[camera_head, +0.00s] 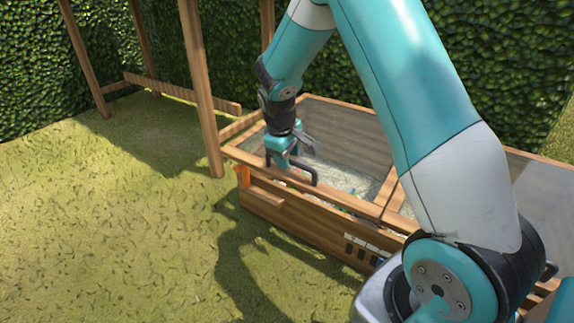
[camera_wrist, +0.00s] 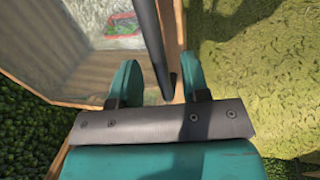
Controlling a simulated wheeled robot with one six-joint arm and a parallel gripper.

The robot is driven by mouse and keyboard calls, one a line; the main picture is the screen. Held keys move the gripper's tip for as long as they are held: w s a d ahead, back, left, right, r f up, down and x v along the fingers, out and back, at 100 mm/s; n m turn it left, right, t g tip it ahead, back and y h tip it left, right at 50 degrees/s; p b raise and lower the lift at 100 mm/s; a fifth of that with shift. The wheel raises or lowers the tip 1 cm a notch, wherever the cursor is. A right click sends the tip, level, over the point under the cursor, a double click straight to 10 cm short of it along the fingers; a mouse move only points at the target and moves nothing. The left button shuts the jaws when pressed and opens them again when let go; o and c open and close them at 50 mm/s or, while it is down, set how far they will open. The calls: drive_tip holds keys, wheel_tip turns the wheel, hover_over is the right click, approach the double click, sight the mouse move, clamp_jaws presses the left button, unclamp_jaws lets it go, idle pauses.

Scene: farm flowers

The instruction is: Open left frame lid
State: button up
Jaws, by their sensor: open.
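The left frame is a wooden box (camera_head: 300,222) with a glazed, wood-rimmed lid (camera_head: 345,130). The lid lies over the box; whether it is slightly raised at the front I cannot tell. A black bar handle (camera_head: 314,176) sits at the lid's front edge. My gripper (camera_head: 290,157) is open at the handle, reaching down from above. In the wrist view, the dark handle bar (camera_wrist: 149,45) runs between the two teal fingers of my gripper (camera_wrist: 157,72), apparently without being clamped. The lid's glass (camera_wrist: 60,45) shows on the left there.
A second glazed lid (camera_head: 540,190) is on the right, partly hidden by my arm. Wooden posts (camera_head: 200,85) stand behind and left of the box. A hedge (camera_head: 460,55) closes the back. Open grass (camera_head: 100,230) lies left and in front.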

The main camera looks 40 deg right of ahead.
drive_tip(key=shift+f, duration=0.25)
